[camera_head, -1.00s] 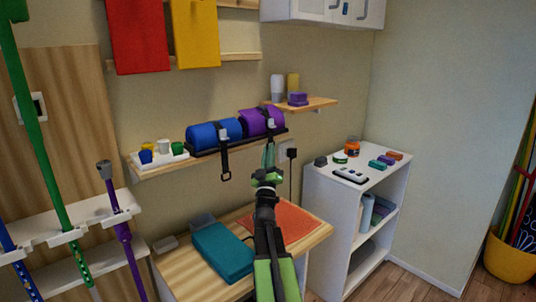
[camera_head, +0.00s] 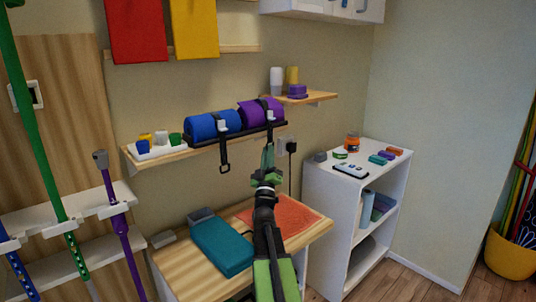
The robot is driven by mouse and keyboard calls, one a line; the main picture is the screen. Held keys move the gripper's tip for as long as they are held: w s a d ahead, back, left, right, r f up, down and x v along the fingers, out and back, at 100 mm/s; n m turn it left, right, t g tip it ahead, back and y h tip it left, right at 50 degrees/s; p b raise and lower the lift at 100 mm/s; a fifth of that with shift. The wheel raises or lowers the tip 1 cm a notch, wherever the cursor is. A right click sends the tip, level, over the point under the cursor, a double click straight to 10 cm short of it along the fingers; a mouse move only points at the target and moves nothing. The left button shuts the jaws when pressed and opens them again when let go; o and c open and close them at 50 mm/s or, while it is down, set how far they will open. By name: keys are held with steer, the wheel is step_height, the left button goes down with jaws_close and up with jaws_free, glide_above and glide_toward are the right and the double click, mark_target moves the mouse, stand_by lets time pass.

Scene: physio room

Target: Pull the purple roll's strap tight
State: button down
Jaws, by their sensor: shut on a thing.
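The purple roll (camera_head: 254,113) lies on a dark tray at the right part of the wall shelf, with a dark strap (camera_head: 268,109) over it and a pale buckle at its front. The lower part of this strap runs down towards my gripper (camera_head: 267,160). My gripper is below the purple roll, in front of the wall, and is shut on the strap's hanging end. The exact grip point is partly hidden by the green jaws. The blue roll (camera_head: 203,127) lies to the left, and its own strap (camera_head: 224,157) hangs free with a loop at its end.
A wooden table (camera_head: 175,272) below holds a teal block (camera_head: 222,247) and an orange mat (camera_head: 295,212). A white cabinet (camera_head: 322,197) stands on the right with small items on top. A socket with a plug (camera_head: 291,147) is on the wall right of my gripper.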

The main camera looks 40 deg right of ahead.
step_height(320, 180, down, 3)
steer(key=shift+w+a+f+b, duration=0.1)
steer(key=shift+f+b, duration=0.05)
steer(key=shift+b, duration=0.75)
steer(key=c, duration=1.6)
jaws_free()
steer(key=shift+o, duration=0.2)
